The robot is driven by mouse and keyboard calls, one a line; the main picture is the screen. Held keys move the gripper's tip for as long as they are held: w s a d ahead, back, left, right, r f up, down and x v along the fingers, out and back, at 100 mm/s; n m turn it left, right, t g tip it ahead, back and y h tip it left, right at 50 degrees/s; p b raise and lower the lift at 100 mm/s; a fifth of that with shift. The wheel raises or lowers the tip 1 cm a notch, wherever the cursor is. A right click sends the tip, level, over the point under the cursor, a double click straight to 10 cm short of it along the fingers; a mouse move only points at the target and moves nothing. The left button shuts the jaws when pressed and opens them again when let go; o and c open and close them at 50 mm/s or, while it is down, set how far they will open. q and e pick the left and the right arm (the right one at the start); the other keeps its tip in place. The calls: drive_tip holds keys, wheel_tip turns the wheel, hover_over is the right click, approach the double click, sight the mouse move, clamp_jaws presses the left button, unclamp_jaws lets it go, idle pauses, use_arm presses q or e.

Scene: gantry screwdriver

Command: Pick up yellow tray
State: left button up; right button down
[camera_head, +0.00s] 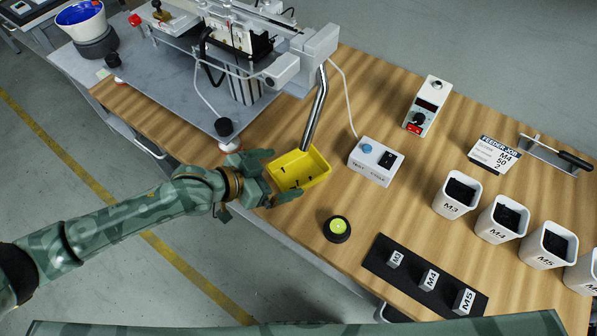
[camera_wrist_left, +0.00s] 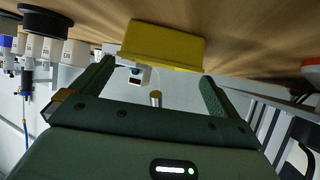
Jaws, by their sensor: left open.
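The yellow tray (camera_head: 312,168) sits on the wooden table under the end of a metal chute, with a few small dark screws in it. My left gripper (camera_head: 277,174) is open at the tray's left side, its fingers pointing toward it. In the left wrist view the yellow tray (camera_wrist_left: 163,45) appears ahead of the two spread fingers (camera_wrist_left: 155,80), roughly centred between them. I cannot tell whether a finger touches the tray. My right gripper is not in view.
The metal chute (camera_head: 316,110) comes down from the machine behind the tray. A white test-cycle box (camera_head: 375,161) stands right of it, and a round black button with a yellow top (camera_head: 337,228) is in front. Labelled cups (camera_head: 457,195) and a black block strip (camera_head: 412,270) lie farther right.

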sight(294, 178)
use_arm(q)
drive_tip(key=b+x, duration=0.1)
drive_tip(key=x, duration=0.4)
drive_tip(key=shift+s+b, duration=0.1)
drive_tip(key=shift+b, duration=0.3)
drive_tip(key=c, duration=1)
drive_tip(key=shift+r, duration=0.1)
